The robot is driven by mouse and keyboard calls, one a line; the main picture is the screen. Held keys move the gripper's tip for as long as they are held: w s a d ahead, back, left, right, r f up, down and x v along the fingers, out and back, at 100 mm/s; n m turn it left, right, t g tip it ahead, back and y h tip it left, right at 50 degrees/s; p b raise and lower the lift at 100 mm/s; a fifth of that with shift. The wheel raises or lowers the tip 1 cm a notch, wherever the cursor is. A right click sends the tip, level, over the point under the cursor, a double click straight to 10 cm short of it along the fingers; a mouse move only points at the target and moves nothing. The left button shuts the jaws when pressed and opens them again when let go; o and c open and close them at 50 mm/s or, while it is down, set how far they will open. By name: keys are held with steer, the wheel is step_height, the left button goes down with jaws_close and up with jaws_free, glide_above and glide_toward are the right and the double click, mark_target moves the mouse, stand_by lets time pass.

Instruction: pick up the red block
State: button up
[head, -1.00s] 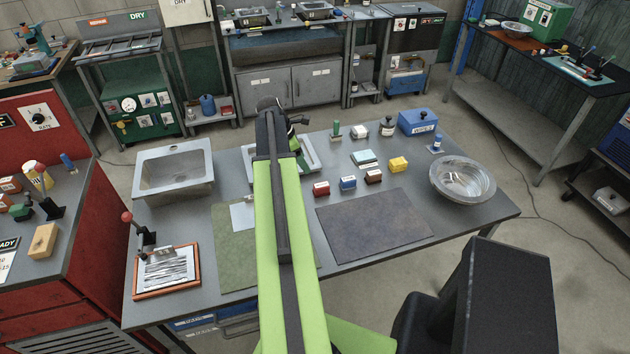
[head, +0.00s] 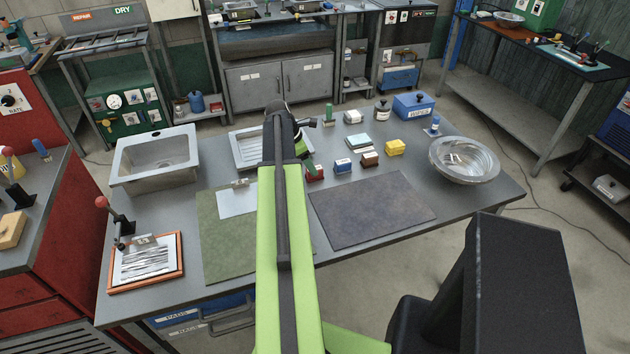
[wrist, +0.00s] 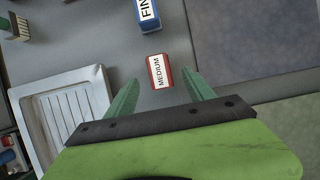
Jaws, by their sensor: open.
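The red block (wrist: 159,72) lies on the grey table in the wrist view, with a white label reading MEDIUM. It is just beyond the fingertips, roughly centred between them. My gripper (wrist: 163,90) is open, its two green fingers apart and nothing between them. In the head view the red block (head: 316,174) is partly hidden behind my arm and gripper, left of a blue block (head: 343,166).
A brown block (head: 370,159) and a yellow block (head: 395,147) sit to the right. A white tray (wrist: 45,112) lies left of my gripper in the wrist view. A dark mat (head: 372,207) and a glass bowl (head: 463,160) are on the table.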

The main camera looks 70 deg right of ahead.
steer(key=b+x, duration=0.5)
steer(key=shift+s+d+f, duration=0.1)
steer(key=shift+f, duration=0.05)
steer(key=shift+r, duration=0.2)
jaws_close()
